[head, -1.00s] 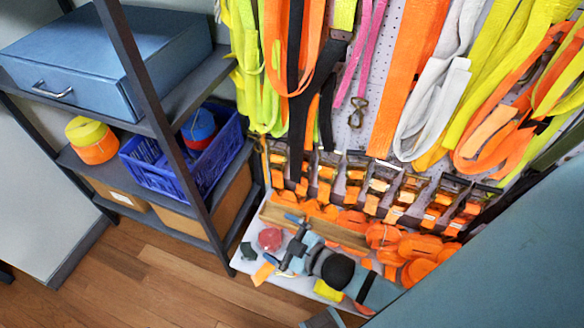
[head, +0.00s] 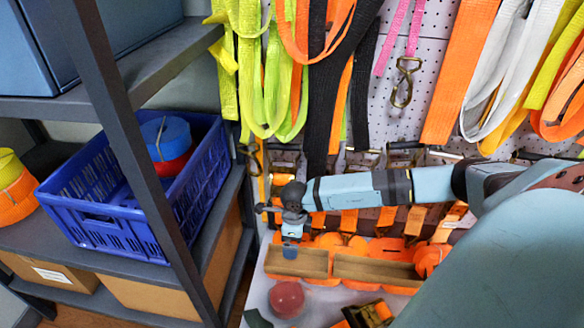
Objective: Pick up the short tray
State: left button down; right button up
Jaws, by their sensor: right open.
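The short tray (head: 312,265) is a tan, shallow, open tray on the pale ledge below the strap wall. A longer tan tray (head: 372,271) stands beside it on the right. My right gripper (head: 290,252) points down at the short tray from above and covers part of its middle. Its jaws are open, and its blue finger overlaps the tray in the picture. I cannot tell whether it touches. My right arm comes in from the right and hides part of the wall. My left gripper is out of view.
Several orange strap rolls (head: 428,259) lie behind and at the right of the trays. Straps hang above. A dark shelf post (head: 132,150) and a blue crate (head: 122,247) stand at the left.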

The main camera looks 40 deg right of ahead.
jog(key=d+f, duration=0.2)
jog(key=b, duration=0.3)
send_over(297, 265)
jog(key=shift+h, duration=0.3)
jog(key=f, duration=0.6)
jog(key=shift+w+a, duration=0.1)
jog(key=shift+w, duration=0.2)
jog(key=shift+f+b, duration=0.3)
jog(key=shift+f, duration=0.35)
jog(key=f+b, duration=0.1)
jog(key=f, duration=0.2)
jog(key=f+b, duration=0.1)
jog(key=shift+s+f+b, duration=0.3)
jog(key=shift+s, duration=0.05)
jog(key=shift+f, duration=0.1)
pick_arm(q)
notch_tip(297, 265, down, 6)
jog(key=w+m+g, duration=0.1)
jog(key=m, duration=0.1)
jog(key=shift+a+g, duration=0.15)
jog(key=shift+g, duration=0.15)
pick_arm(e)
jog(key=c, duration=0.6)
